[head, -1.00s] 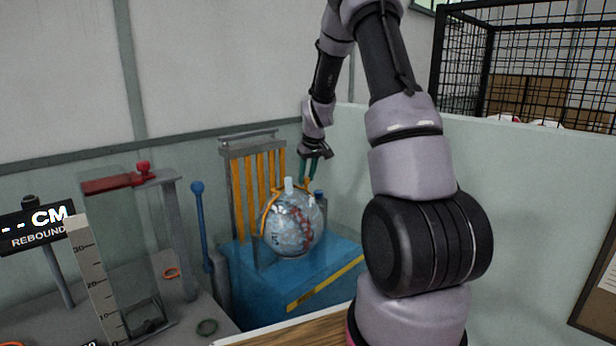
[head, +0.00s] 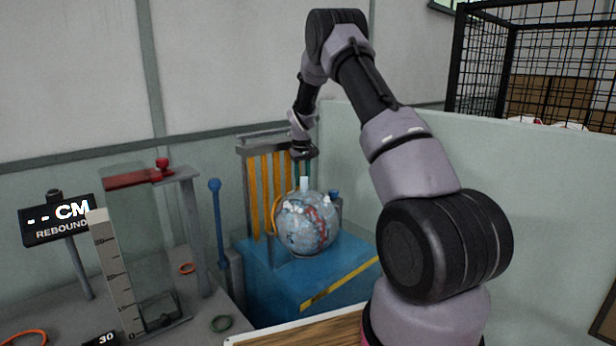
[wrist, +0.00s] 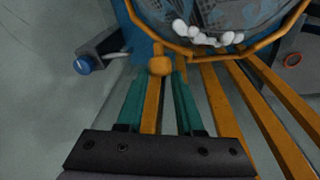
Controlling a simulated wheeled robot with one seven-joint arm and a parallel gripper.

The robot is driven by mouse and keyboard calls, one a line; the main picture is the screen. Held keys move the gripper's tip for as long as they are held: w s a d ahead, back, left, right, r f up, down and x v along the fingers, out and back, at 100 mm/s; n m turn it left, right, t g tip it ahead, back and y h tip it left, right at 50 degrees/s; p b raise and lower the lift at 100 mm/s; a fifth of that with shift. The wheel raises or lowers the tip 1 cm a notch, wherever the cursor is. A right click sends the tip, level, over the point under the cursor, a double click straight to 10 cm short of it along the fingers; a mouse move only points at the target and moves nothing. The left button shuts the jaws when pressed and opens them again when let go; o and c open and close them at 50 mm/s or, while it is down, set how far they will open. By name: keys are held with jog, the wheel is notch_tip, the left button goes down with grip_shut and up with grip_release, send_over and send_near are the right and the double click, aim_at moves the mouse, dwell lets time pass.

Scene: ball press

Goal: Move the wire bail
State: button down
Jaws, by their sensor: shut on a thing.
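The wire bail (wrist: 248,45) is an orange wire that curves around the clear glass globe (head: 308,224). It has a round orange knob (wrist: 160,66) on its near side in the wrist view. My gripper (wrist: 157,80) has teal fingers on either side of this knob and is shut on it; the exact contact is hard to see. In the head view my gripper (head: 302,168) hangs just above and behind the globe's top. The globe holds crumpled bluish and red material. In the head view only a bit of orange wire shows at the globe's left.
The globe stands on a blue base (head: 300,272) before upright yellow bars (head: 265,180). A blue-knobbed lever (head: 216,215) stands left of it. Farther left are a ruler (head: 115,270) and a rebound display (head: 58,220). A pale partition (head: 450,160) stands at the right.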

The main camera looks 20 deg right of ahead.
jog(key=shift+w+a+f, duration=0.35)
jog(key=shift+w+f, duration=0.2)
jog(key=shift+f, duration=0.1)
jog(key=shift+w+a+f, duration=0.3)
jog(key=shift+w+f, duration=0.2)
jog(key=shift+f, duration=0.1)
jog(key=c, duration=0.9)
grip_release()
jog(key=shift+a, duration=0.1)
jog(key=shift+o, duration=0.2)
jog(key=shift+d, duration=0.2)
jog(key=shift+s, duration=0.1)
